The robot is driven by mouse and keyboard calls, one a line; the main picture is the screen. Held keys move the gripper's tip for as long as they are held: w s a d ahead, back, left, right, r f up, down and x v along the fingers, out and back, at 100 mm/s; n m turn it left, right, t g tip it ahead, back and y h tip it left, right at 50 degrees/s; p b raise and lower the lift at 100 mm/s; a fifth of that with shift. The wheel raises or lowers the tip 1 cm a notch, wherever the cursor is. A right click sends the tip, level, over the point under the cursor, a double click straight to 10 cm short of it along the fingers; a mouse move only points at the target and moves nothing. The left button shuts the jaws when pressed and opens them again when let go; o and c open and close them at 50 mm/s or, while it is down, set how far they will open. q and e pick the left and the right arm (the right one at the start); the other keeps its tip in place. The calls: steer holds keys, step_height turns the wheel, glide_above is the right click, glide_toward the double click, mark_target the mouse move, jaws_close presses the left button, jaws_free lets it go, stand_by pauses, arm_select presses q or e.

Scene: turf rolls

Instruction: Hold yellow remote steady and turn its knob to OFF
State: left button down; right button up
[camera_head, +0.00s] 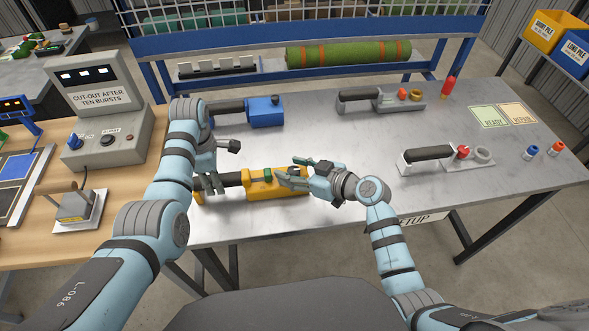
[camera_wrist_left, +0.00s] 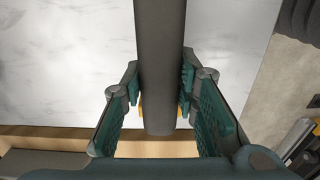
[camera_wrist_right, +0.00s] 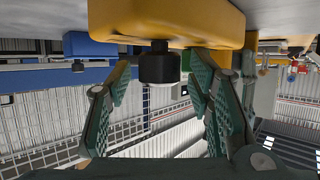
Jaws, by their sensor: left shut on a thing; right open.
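The yellow remote (camera_head: 283,190) lies near the front edge of the grey table, its dark handle (camera_head: 233,179) pointing left. My left gripper (camera_head: 210,184) is shut on the handle, which also shows between its fingers in the left wrist view (camera_wrist_left: 160,60). My right gripper (camera_head: 290,174) is open at the remote's right part. In the right wrist view, the yellow body (camera_wrist_right: 180,22) fills the top. A black knob (camera_wrist_right: 158,66) with a pale end sits between the open fingers, with gaps visible. OFF markings cannot be read, and the right hand partly hides the remote in the head view.
A blue remote (camera_head: 264,112) lies behind, and grey units (camera_head: 385,100) and (camera_head: 470,158) lie to the right. A grey console (camera_head: 105,120) stands on the wooden bench at left. A turf roll (camera_head: 345,53) lies at the back.

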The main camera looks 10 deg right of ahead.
steer(key=v, duration=1.2)
arm_select(q)
steer(key=c, duration=1.2)
jaws_free()
steer(key=shift+w, duration=0.1)
